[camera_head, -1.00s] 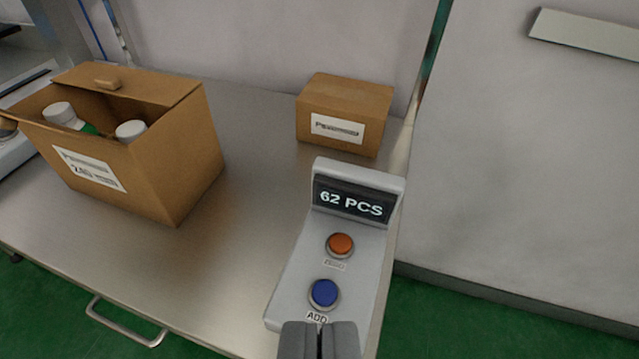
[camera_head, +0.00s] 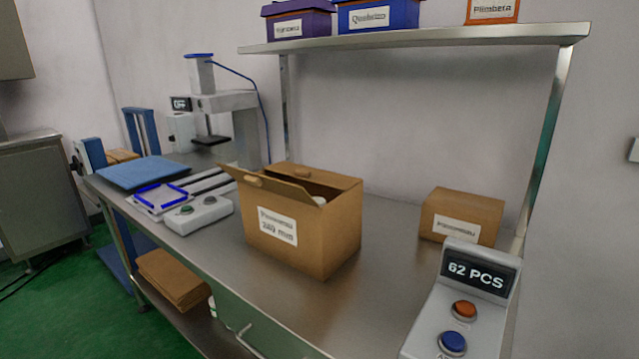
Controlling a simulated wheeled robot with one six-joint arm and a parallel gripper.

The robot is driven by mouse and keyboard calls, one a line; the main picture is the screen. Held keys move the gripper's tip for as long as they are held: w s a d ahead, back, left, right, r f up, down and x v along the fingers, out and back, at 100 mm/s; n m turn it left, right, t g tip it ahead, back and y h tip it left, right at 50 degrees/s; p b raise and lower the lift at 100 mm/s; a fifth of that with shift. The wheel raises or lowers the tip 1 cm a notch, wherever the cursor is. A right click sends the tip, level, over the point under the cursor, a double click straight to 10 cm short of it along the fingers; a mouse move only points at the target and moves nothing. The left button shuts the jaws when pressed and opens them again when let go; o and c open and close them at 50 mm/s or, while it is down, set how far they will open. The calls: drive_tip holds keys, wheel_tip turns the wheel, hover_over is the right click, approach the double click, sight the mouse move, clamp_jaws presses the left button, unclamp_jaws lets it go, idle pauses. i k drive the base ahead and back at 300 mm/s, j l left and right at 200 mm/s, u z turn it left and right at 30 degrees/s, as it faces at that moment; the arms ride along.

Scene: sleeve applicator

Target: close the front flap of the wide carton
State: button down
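The wide carton (camera_head: 325,240) is a brown box with a white label on its front, standing in the middle of the steel bench. Its front flap (camera_head: 284,191) is raised and stands at a slant above the front edge, with a small tan tab on it. The back flap (camera_head: 332,180) lies nearly flat over the rear of the opening. A white cap (camera_head: 319,201) shows in the gap between the flaps; most of the contents are hidden. My gripper is not in this view.
A counter reading 62 PCS (camera_head: 477,271) stands at the right front. A smaller closed carton (camera_head: 462,214) is behind it. A grey button box (camera_head: 196,215) and a press (camera_head: 222,102) are to the left. A shelf (camera_head: 420,42) with bins hangs above. Bare bench lies between carton and counter.

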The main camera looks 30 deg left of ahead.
sight(294, 193)
drive_tip(key=j+u, duration=0.15)
drive_tip(key=u, duration=0.25)
drive_tip(key=k+j+u, duration=0.1)
drive_tip(key=j+u, duration=0.15)
drive_tip(key=u, duration=0.2)
